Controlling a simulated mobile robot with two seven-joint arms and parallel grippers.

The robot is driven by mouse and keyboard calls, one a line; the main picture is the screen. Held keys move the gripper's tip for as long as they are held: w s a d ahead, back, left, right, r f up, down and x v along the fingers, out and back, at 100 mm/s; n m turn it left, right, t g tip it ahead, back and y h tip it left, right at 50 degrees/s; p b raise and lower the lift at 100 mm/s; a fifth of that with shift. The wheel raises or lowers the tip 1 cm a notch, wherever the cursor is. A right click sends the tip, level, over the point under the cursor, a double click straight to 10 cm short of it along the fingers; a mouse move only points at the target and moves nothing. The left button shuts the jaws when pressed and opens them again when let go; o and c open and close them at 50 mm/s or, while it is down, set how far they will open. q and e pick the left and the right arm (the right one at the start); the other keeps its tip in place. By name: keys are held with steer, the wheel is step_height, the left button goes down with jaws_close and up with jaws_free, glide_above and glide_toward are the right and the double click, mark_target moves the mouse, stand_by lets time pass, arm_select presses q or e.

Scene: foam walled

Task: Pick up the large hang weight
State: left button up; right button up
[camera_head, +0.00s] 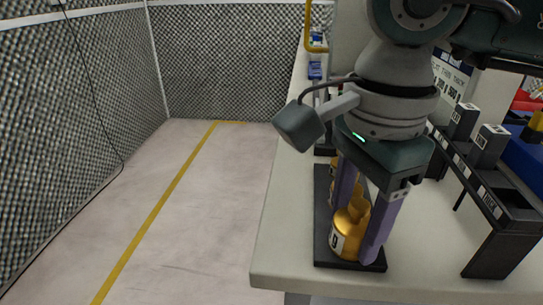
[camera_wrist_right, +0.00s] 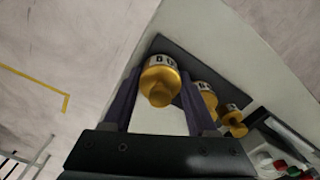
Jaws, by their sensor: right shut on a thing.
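The large hang weight (camera_head: 347,235) is a gold-brass weight with a white label, at the near end of a black tray (camera_head: 321,225) on the bench. My right gripper (camera_head: 356,232) reaches down with its purple fingers on either side of the weight's neck and is shut on it. The weight (camera_wrist_right: 160,84) shows between the fingers in the right wrist view. It looks upright at the tray; I cannot tell whether its base touches. My left gripper is not in view.
Smaller brass weights (camera_wrist_right: 206,98) stand in a row behind, on the same tray. A black rack (camera_head: 490,200) with labelled slots stands to the right. The bench's left edge is close, with open floor (camera_head: 215,210) beyond.

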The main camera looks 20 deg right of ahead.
jaws_close()
steer(key=shift+r, duration=0.1)
stand_by(0.5)
